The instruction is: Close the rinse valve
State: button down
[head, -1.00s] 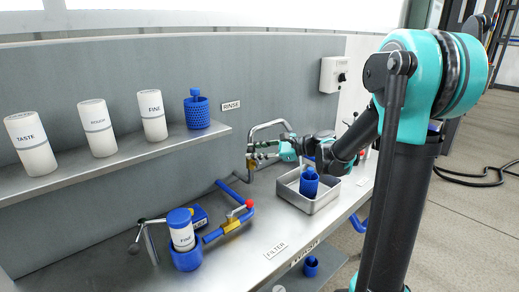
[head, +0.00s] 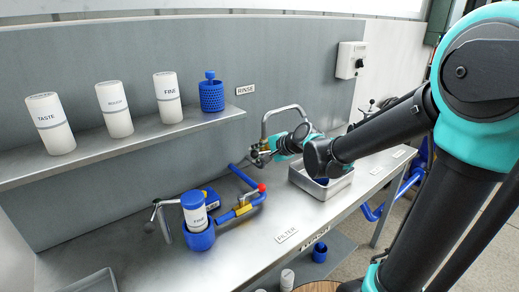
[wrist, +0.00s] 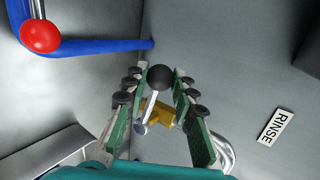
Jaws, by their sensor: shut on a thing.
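The rinse valve (wrist: 158,112) has a brass body and a pale lever with a black ball knob (wrist: 160,77). It sits at the foot of the bent grey rinse pipe (head: 284,109), by the back wall near the RINSE label. My gripper (wrist: 158,82) has its two padded fingers on either side of the lever and knob and is shut on the lever. In the head view my gripper (head: 262,154) is at the valve, and much of the valve is hidden behind it. The lever's exact angle is hard to tell.
A steel tray (head: 326,190) lies under my forearm. A blue pipe with a red-knobbed yellow valve (head: 243,209) and a blue holder with a white canister (head: 197,220) stand left on the bench. The shelf (head: 120,148) above holds several white canisters and a blue basket.

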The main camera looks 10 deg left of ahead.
jog(key=shift+s+a+f+n+t+h, duration=0.1)
jog(key=shift+f+n+t+h, duration=0.4)
jog(key=shift+f+n, duration=0.3)
jog(key=shift+f, duration=0.1)
jog(key=c, duration=1.2)
grip_release()
jog(key=v, duration=1.2)
